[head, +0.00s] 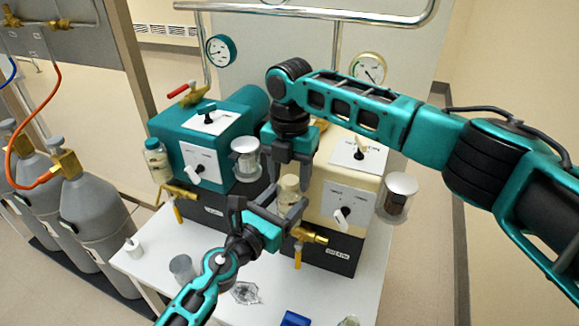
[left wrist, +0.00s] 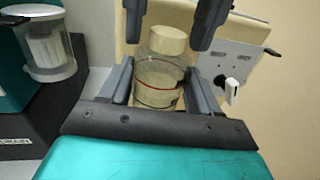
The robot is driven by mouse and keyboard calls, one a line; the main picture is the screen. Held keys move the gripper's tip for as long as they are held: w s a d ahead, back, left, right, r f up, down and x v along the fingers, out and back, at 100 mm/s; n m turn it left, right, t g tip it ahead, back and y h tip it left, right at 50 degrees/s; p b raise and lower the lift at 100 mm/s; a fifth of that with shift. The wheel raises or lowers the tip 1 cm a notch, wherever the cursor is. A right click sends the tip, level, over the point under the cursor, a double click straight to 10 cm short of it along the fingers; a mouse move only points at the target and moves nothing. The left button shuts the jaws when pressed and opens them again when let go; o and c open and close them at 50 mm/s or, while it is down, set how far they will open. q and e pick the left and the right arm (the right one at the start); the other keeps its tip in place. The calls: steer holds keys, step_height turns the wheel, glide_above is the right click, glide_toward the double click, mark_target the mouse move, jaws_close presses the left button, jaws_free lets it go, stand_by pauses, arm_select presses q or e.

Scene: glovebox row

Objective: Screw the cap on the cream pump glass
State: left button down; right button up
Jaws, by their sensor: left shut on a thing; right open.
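The cream pump glass (left wrist: 158,88), a clear jar with a thin red line around it, stands between the fingers of my left gripper (head: 268,205), which is shut on it. The cream cap (left wrist: 167,41) sits at the top of the glass; whether its thread is engaged cannot be told. In the head view the glass and cap (head: 289,184) are partly hidden by both grippers. My right gripper (head: 287,172) points down from above, open, with its fingertips on either side of the cap and a gap showing; they also show in the left wrist view (left wrist: 172,22).
The cream pump (head: 335,203) is right behind the glass, with a brass valve (head: 308,235) close to my left gripper. The teal pump (head: 215,150) stands to the left.

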steer(key=shift+c, duration=0.3)
jaws_close()
steer(key=m, duration=0.5)
steer(key=shift+m, duration=0.4)
steer(key=m, duration=0.4)
steer(key=shift+o, duration=0.5)
jaws_free()
